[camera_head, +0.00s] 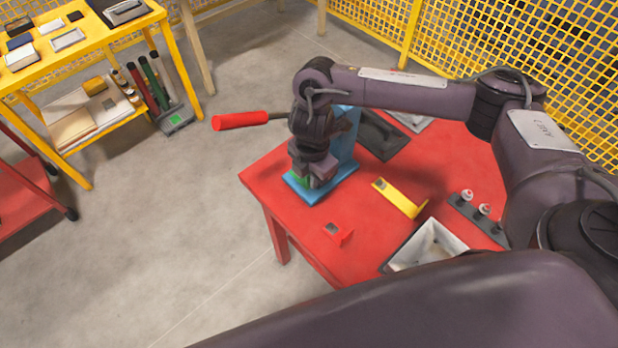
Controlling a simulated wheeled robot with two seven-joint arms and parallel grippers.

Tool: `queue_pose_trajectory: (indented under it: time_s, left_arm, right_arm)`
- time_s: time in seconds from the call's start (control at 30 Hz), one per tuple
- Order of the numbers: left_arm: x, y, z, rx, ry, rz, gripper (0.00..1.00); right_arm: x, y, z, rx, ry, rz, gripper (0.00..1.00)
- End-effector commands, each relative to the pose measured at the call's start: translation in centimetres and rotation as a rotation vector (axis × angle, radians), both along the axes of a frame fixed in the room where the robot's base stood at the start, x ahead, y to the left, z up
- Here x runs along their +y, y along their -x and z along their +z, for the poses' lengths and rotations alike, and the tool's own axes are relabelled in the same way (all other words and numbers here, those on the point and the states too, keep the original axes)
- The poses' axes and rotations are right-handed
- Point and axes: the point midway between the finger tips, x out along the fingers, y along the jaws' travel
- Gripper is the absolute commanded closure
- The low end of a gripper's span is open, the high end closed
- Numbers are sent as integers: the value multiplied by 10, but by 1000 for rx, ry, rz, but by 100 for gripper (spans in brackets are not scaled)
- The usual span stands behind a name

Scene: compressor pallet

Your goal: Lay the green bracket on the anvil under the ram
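The blue arbor press (345,140) stands at the far left part of the red table, with its blue base plate (309,194) in front and its red-handled lever (240,121) sticking out to the left. My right gripper (318,181) points down over the base, in front of the press column. A small patch of the green bracket (302,181) shows at the gripper's left side, low over the base. The rest of the bracket, the anvil and the ram are hidden by my wrist. I cannot tell if the fingers are closed on the bracket. My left gripper is not in view.
On the red table (290,215) are a yellow bracket (399,198), a small red bracket (338,234), a grey bin (428,247), a dark tray (382,136) and a rack of white-topped pieces (478,213). A yellow shelf table (85,45) stands at left.

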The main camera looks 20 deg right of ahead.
Motion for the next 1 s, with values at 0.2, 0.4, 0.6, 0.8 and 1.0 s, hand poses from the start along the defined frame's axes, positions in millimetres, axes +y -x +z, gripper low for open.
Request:
queue_pose_trajectory:
  time_s: [0.2, 0.4, 0.6, 0.8, 1.0]
  left_arm:
    - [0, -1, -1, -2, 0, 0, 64]
    - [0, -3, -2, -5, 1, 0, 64]
    - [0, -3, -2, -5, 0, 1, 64]
    - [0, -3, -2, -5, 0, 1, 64]
    - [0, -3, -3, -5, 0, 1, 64]
  right_arm:
    - [-9, -3, -1, 0, 0, -1, 100]
    - [-17, -6, -1, 0, 1, -1, 100]
    - [-22, -9, -1, -3, 1, -4, 100]
    - [-23, -10, 0, -6, 3, -7, 100]
    - [-29, -14, 1, -10, 4, -11, 100]
